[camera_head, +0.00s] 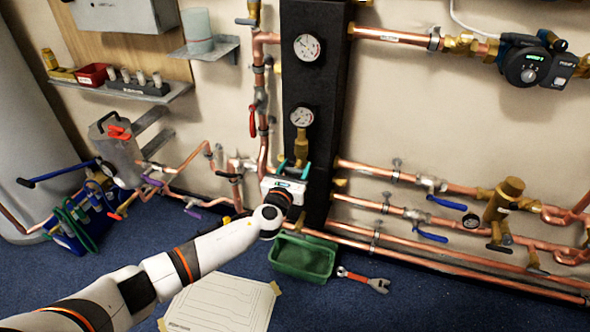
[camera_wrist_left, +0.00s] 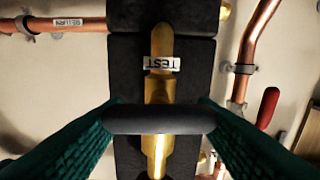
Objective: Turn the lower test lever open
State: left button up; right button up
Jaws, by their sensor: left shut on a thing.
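The test valve is a brass body (camera_wrist_left: 160,85) with a TEST tag (camera_wrist_left: 161,64), which appears upside down in the left wrist view. Its dark lever (camera_wrist_left: 160,120) lies crosswise over the brass. My left gripper (camera_wrist_left: 158,122) has its teal fingers at the two ends of this lever and is shut on it. In the head view my left gripper (camera_head: 294,168) is at the black column, below the lower gauge (camera_head: 303,117) and a brass fitting (camera_head: 301,143). The lever is hidden there by the gripper. My right gripper is not in view.
The black insulated column (camera_head: 325,100) carries two gauges. A red-handled valve (camera_head: 253,120) stands on the copper pipe to the left, and blue-handled valves (camera_head: 430,236) are at the right. A green bin (camera_head: 303,257) and a red wrench (camera_head: 363,279) lie on the floor below.

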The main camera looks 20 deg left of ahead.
pick_arm(q)
jog(key=n+b, duration=0.1)
jog(key=n, duration=0.2)
jog(key=shift+a+f+n+b, duration=0.1)
jog(key=shift+f+n+b, duration=0.05)
jog(key=shift+n+b, duration=0.15)
jog(key=shift+n, duration=0.5)
jog(key=n+b, duration=0.1)
jog(key=n, duration=0.1)
jog(key=shift+a+n, duration=0.1)
jog(key=shift+n, duration=0.3)
jog(key=n+b, duration=0.1)
jog(key=n, duration=0.2)
jog(key=shift+n, duration=0.3)
jog(key=n, duration=0.2)
jog(key=shift+a+f+n, duration=0.1)
jog(key=shift+n, duration=1)
jog(key=shift+f+n, duration=0.1)
jog(key=shift+n, duration=0.9)
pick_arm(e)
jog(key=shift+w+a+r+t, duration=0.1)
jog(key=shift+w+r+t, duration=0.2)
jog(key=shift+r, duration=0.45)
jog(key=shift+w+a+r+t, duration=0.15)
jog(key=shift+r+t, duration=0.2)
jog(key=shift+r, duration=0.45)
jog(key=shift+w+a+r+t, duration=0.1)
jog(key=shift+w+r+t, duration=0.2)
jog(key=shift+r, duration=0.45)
